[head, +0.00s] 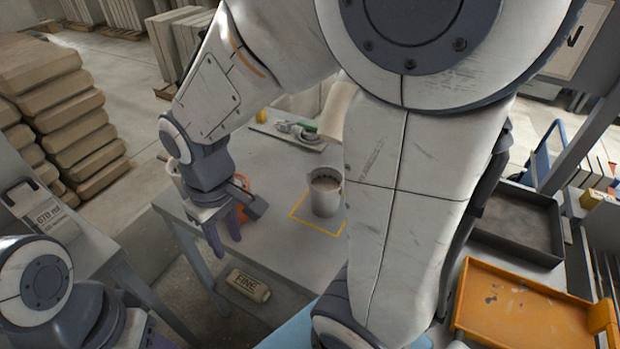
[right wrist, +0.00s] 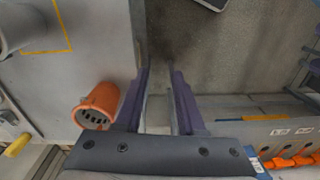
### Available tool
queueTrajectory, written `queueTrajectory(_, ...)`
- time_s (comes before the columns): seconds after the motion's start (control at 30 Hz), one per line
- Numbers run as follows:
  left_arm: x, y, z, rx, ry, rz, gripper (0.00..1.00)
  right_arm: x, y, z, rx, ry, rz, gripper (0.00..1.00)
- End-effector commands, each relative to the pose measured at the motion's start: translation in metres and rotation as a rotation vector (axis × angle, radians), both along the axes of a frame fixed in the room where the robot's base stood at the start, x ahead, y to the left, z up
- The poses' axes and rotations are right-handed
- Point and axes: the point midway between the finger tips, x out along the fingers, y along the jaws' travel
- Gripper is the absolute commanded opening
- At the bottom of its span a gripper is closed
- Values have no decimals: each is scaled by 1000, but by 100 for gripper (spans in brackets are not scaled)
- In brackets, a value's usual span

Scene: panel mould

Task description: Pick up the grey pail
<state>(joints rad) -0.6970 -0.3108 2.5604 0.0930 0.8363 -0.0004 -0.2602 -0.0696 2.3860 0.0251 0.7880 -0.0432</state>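The grey pail (head: 325,192) stands upright on the grey table inside a yellow outlined square, with something brownish in its top. Part of it shows at the upper left of the right wrist view (right wrist: 28,28). My right gripper (head: 228,238) is left of the pail in the head view, near the table's left edge and apart from it. In the right wrist view its purple fingers (right wrist: 158,95) are spread with nothing between them. My left arm is at the lower left of the head view; its gripper is too cut off to judge.
An orange cup (right wrist: 97,106) is close beside my right gripper's finger. A dark tray (head: 520,225) and an orange tray (head: 525,310) are at right.

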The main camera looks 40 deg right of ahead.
Motion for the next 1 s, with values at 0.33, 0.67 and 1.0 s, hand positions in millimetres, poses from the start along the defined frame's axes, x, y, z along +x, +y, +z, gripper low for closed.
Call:
queueTrajectory(0.33, 0, 0, 32, 0, 0, 0, 50, 72, -192, -12, -65, 32, -478, 38)
queueTrajectory(0.67, 0, 0, 37, 0, 0, 0, 50, 68, -240, -37, -75, 44, -569, 38)
queueTrajectory(1.0, 0, 0, 40, 0, 0, 0, 50, 68, -241, -75, -75, 40, -567, 38)
